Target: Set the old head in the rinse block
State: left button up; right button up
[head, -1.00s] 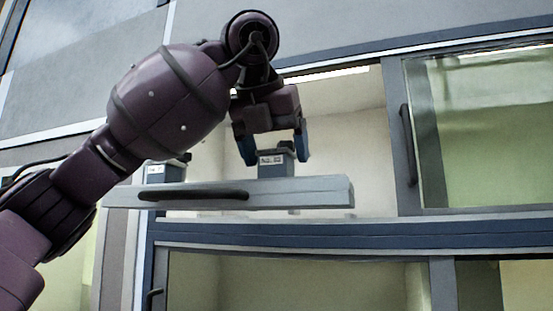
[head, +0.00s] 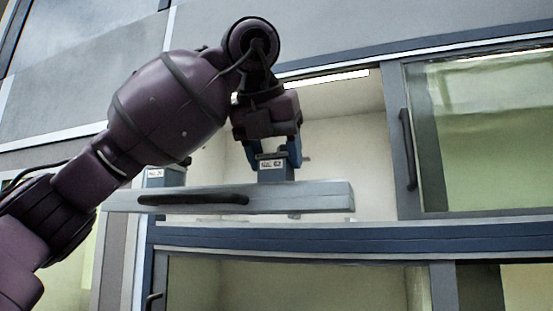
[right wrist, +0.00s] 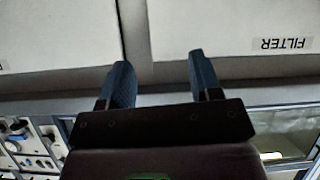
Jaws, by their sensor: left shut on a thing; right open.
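A grey-blue head with a small white label (head: 272,168) stands upright behind the grey drawer front (head: 300,196), its lower end hidden by that front. My left gripper (head: 273,155) reaches down from above and is shut on this head at its top. The label is too blurred to read surely. A second labelled grey-blue block (head: 161,177) stands further left behind the same front, partly covered by my left arm. I cannot tell which thing is the rinse block. My right gripper (right wrist: 160,80) is open and empty in the right wrist view, before pale panels.
The drawer front has a dark handle (head: 193,199) and stands out before a lit, open bay (head: 345,135). A glazed door (head: 490,130) with a dark handle is at right. A FILTER label (right wrist: 283,44) shows upside down on a panel in the right wrist view.

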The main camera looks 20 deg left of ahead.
pick_arm(q)
jog(key=shift+r, duration=0.3)
notch_tip(320, 180, up, 5)
jog(key=p, duration=0.4)
jog(key=shift+r+p, duration=0.15)
jog(key=shift+p, duration=0.25)
jog(key=shift+r, duration=0.15)
jog(key=shift+r, duration=1.4)
